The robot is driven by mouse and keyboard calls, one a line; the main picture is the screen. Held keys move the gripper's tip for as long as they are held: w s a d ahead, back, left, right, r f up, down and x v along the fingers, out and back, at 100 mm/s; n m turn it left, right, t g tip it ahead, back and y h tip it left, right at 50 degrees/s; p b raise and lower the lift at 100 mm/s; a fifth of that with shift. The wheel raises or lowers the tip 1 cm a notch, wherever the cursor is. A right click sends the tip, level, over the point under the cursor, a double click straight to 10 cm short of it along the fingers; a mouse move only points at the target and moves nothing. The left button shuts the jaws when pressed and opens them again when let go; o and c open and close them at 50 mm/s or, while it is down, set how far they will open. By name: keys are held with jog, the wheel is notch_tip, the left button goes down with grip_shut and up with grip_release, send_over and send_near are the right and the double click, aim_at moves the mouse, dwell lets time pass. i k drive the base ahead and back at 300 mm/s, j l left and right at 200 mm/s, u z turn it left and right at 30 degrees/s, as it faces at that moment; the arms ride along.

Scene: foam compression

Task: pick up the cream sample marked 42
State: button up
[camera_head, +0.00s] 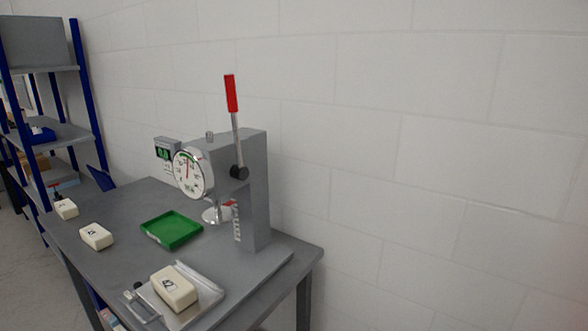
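The cream sample marked 42 (174,288) is a small block with rounded edges. It lies on a flat metal plate (206,294) near the front end of the grey table, with its number facing up. My gripper does not show in the head camera view. Nothing is seen touching the sample apart from the plate under it.
Two more cream samples, one at the left (96,236) and one farther back (66,208), lie on the table (118,262). A green tray (172,230) sits behind the plate. A grey press with a dial (256,190) and red-handled lever (231,94) stands beside it. Shelving (48,70) is at left.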

aim_at(178, 292)
jog(key=u, duration=1.25)
jog(key=i+j+z, duration=0.3)
jog(key=i, duration=0.3)
jog(key=i+j+z, duration=0.3)
jog(key=i+j, duration=0.25)
jog(key=j, duration=0.15)
